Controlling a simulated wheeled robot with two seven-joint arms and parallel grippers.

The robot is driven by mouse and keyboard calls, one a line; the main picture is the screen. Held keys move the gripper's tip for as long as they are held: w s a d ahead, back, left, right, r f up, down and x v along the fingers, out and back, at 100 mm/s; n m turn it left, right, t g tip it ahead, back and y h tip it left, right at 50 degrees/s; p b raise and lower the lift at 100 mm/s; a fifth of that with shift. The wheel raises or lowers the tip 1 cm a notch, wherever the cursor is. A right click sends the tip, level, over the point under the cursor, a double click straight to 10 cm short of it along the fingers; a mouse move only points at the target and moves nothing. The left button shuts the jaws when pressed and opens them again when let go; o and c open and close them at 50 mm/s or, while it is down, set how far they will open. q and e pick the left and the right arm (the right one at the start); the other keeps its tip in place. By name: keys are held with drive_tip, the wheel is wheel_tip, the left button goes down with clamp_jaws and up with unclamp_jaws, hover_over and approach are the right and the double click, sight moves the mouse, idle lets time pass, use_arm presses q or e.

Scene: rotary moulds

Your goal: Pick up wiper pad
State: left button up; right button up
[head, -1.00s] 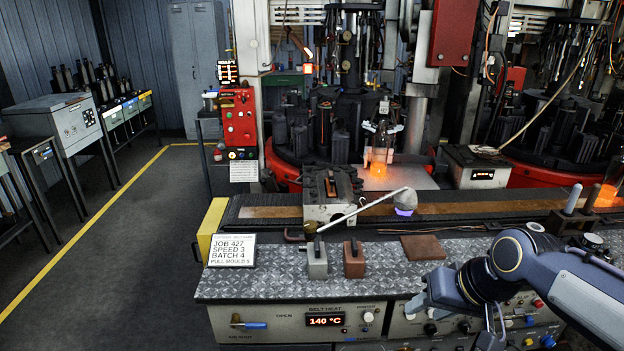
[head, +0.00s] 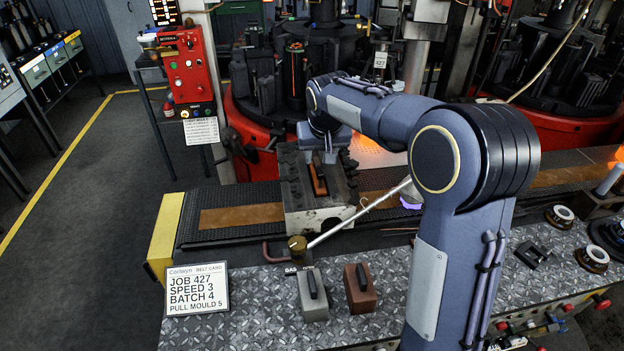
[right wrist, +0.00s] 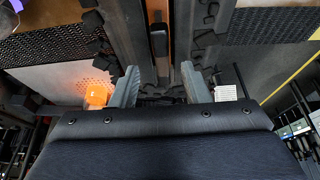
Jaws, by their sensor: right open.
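A narrow brown pad with a dark handle, which looks like the wiper pad (head: 318,180), lies on top of the grey metal block (head: 330,212) on the belt. In the right wrist view the pad (right wrist: 159,45) runs straight ahead, lined up between the two fingers. My right gripper (head: 322,158) is over the far end of the block, pointing down, open and empty. Its fingers (right wrist: 160,80) stand apart on either side of the pad's line. I cannot tell the exact height above it. My left gripper is not in view.
A grey handled block (head: 313,296) and a brown handled block (head: 360,290) stand on the tread-plate bench. A pale rod (head: 360,213) slants beside the metal block. A job card (head: 196,289) stands at left. Orange-glowing glass (right wrist: 98,94) is close to one finger.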

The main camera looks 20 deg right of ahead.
sight(318, 163)
drive_tip(key=p+x, duration=0.1)
drive_tip(key=x, duration=0.5)
drive_tip(key=shift+a+f, duration=0.15)
drive_tip(key=shift+f, duration=0.05)
drive_tip(key=shift+c, duration=0.4)
clamp_jaws()
drive_tip(key=shift+r, duration=0.1)
